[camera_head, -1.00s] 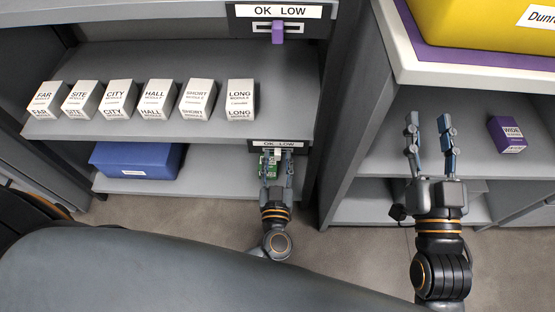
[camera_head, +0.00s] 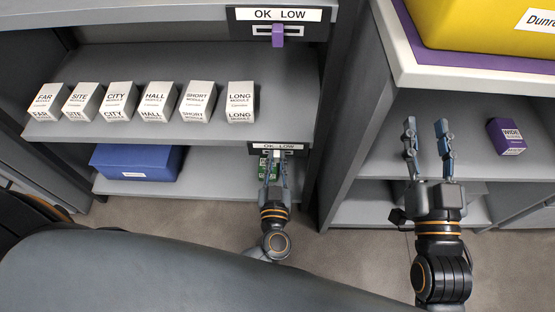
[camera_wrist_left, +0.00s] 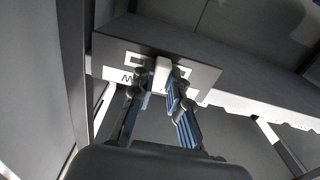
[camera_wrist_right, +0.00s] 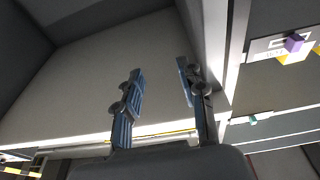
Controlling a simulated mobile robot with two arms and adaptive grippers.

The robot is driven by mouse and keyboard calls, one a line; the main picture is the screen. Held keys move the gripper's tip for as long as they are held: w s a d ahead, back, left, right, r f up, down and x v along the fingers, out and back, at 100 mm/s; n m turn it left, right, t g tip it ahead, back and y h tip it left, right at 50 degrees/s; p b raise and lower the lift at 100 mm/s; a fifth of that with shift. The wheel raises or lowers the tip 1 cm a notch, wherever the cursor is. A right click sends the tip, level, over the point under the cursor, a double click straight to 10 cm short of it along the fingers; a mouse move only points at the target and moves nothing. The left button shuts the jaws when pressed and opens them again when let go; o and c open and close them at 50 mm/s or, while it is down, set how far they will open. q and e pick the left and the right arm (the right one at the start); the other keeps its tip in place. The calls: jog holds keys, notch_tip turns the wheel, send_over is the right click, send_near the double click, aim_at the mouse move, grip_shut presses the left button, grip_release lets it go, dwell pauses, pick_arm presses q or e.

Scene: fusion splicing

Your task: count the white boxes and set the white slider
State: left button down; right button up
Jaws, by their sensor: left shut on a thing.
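A row of several white boxes stands on the upper left shelf: FAR (camera_head: 47,102), SITE (camera_head: 82,102), CITY (camera_head: 118,102), HALL (camera_head: 156,102), SHORT (camera_head: 196,102) and LONG (camera_head: 240,102). The white slider (camera_wrist_left: 162,74) sits in the slot of the lower OK LOW plate (camera_head: 262,147) below that shelf's right end. My left gripper (camera_head: 275,160) is shut on the white slider; in the left wrist view its fingers (camera_wrist_left: 161,88) flank the knob. The slot and lettering are partly hidden there. My right gripper (camera_head: 426,124) is open and empty before the right shelf.
A purple slider (camera_head: 278,35) is on the upper OK LOW plate. A blue box (camera_head: 137,161) and a green item (camera_head: 262,171) are on the lower shelf. A purple WIDE box (camera_head: 506,137) stands on the right shelf, below a yellow bin (camera_head: 480,25).

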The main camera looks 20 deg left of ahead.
pick_arm(q)
jog(key=shift+s+a+p, duration=0.2)
jog(key=shift+a+p, duration=0.3)
jog(key=shift+a, duration=0.1)
jog(key=shift+s+a+p, duration=0.15)
jog(key=shift+a+p, duration=0.3)
jog(key=shift+a, duration=0.1)
pick_arm(e)
notch_tip(320, 180, down, 9)
jog(key=s+d+g+h, duration=0.1)
jog(key=g+h, duration=0.1)
jog(key=g, duration=0.3)
jog(key=shift+d+g, duration=0.3)
jog(key=shift+d, duration=0.05)
pick_arm(q)
jog(key=shift+f, duration=0.1)
jog(key=c, duration=1.3)
grip_release()
pick_arm(e)
jog(key=shift+a, duration=0.1)
pick_arm(q)
jog(key=shift+s, duration=0.1)
jog(key=v, duration=1.2)
